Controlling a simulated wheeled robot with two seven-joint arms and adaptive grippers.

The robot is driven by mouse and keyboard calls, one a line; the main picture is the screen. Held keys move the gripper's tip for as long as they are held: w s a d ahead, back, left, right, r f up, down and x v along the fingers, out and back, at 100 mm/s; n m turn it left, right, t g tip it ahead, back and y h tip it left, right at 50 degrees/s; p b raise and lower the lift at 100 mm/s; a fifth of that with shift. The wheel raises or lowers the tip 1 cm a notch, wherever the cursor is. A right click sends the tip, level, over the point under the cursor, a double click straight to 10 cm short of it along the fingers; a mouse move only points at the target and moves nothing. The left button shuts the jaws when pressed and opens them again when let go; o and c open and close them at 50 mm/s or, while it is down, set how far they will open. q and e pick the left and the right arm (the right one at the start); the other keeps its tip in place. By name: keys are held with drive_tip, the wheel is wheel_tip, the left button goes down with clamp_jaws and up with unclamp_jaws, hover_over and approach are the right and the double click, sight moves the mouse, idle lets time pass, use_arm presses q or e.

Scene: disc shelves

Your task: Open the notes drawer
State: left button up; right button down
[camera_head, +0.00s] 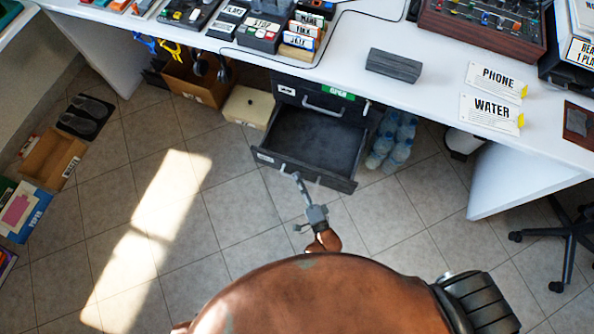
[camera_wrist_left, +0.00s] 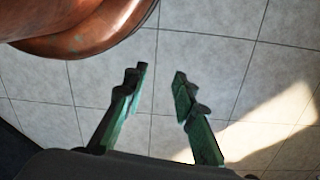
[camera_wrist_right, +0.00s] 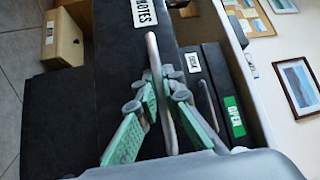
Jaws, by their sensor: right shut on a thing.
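The notes drawer (camera_head: 345,183) is a black drawer in the cabinet under the desk. It stands pulled out, and its dark interior looks empty. In the right wrist view its front carries a white NOTES label (camera_wrist_right: 144,13) and a grey bar handle (camera_wrist_right: 153,52). My right gripper (camera_head: 297,178) is at the drawer front; in its wrist view the green fingers (camera_wrist_right: 158,92) are shut around the handle. My left gripper (camera_wrist_left: 158,76) shows only in its own wrist view, open and empty above the floor tiles.
A beige box (camera_head: 248,106) stands left of the cabinet, and water bottles (camera_head: 393,140) stand right. The tiled floor in front is clear.

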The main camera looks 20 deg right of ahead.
use_arm(q)
drive_tip(key=shift+s+a+f, duration=0.2)
drive_tip(key=shift+s+f, duration=0.05)
drive_tip(key=shift+f, duration=0.3)
use_arm(e)
drive_tip(key=shift+s+a, duration=0.15)
drive_tip(key=shift+s, duration=0.25)
drive_tip(key=c, duration=2)
unclamp_jaws()
drive_tip(key=shift+c, duration=0.2)
drive_tip(key=shift+w, duration=0.15)
